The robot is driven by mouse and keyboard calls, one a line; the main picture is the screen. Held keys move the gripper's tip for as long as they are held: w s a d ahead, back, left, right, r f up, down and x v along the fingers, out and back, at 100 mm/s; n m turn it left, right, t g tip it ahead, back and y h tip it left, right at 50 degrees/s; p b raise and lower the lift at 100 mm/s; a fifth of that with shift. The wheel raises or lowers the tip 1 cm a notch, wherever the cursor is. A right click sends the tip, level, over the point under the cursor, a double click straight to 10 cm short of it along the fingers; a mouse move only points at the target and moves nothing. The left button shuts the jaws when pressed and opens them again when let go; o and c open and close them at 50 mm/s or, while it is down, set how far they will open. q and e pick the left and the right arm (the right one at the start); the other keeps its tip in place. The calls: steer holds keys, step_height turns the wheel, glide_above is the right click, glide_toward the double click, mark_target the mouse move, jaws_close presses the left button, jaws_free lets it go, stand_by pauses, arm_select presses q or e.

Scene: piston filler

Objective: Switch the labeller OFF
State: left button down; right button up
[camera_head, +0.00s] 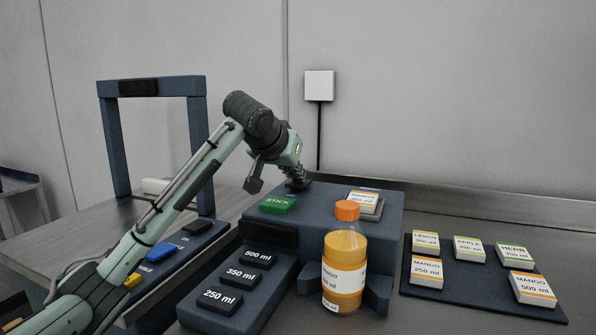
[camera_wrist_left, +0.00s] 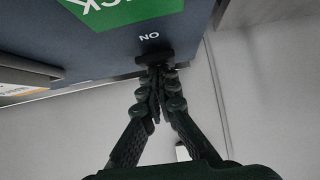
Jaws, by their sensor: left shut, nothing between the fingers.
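The labeller (camera_head: 322,203) is a dark blue block with a green STICK button (camera_head: 278,205) on top. My left gripper (camera_head: 299,183) is shut with nothing held, pointing down at the labeller's back edge, behind and right of the button. In the left wrist view the closed fingertips (camera_wrist_left: 157,74) are at a small black switch (camera_wrist_left: 154,58) beside the word ON, which reads upside down. Whether they touch it, and which way it is set, I cannot tell. The green button (camera_wrist_left: 125,8) also shows there. My right gripper is not in view.
A mango bottle (camera_head: 344,268) with an orange cap stands in front of the labeller. A mango label (camera_head: 363,196) lies on its top right. Volume buttons (camera_head: 240,275) are at its left. A dark mat (camera_head: 470,285) with several label stacks lies right. A blue frame (camera_head: 114,150) stands left.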

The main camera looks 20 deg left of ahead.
arm_select(q)
steer(key=shift+s+f, duration=0.1)
steer(key=shift+f, duration=0.15)
steer(key=v, duration=0.8)
steer(key=shift+r, duration=0.25)
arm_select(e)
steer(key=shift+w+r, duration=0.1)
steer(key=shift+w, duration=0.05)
arm_select(q)
steer(key=shift+a, duration=0.1)
